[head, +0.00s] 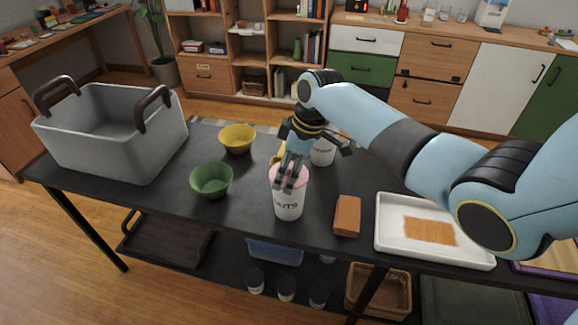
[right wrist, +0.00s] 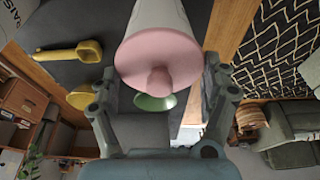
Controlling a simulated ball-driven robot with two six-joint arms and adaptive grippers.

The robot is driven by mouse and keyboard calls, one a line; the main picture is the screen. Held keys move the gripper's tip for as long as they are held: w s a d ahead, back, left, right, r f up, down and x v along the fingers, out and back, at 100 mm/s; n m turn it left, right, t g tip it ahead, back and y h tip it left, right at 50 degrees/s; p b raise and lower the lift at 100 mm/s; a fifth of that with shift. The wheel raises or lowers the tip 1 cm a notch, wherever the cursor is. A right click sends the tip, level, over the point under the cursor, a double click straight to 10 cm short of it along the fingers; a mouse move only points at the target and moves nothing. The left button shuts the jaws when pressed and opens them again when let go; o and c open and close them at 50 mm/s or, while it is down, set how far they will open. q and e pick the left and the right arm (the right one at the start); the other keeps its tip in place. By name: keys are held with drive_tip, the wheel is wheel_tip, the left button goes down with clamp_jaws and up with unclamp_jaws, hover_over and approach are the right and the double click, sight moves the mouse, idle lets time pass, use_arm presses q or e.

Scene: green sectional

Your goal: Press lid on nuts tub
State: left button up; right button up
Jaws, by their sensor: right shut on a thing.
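The white nuts tub (head: 288,208) stands upright near the front edge of the dark table, with its lettering facing me. The pink lid (head: 303,174) is at the top of the tub, partly hidden by my gripper in the head view. In the right wrist view the lid (right wrist: 178,58) shows as a pink disc with a round knob, against the white tub wall (right wrist: 157,14). My right gripper (head: 291,172) comes down from above and is shut on the lid, its fingers on either side. Whether the lid is fully seated is hard to tell. My left gripper is not in view.
A green bowl (head: 211,181) and a yellow bowl (head: 237,138) stand left of the tub. A white canister (head: 323,153) is behind it. A brown block (head: 347,216) and a white tray (head: 391,228) lie to the right. A grey bin (head: 100,145) stands far left.

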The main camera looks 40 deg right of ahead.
drive_tip(key=o, duration=0.9)
drive_tip(key=shift+r, duration=0.1)
wheel_tip(320, 180, up, 7)
drive_tip(key=p, duration=0.7)
drive_tip(key=shift+p, duration=0.35)
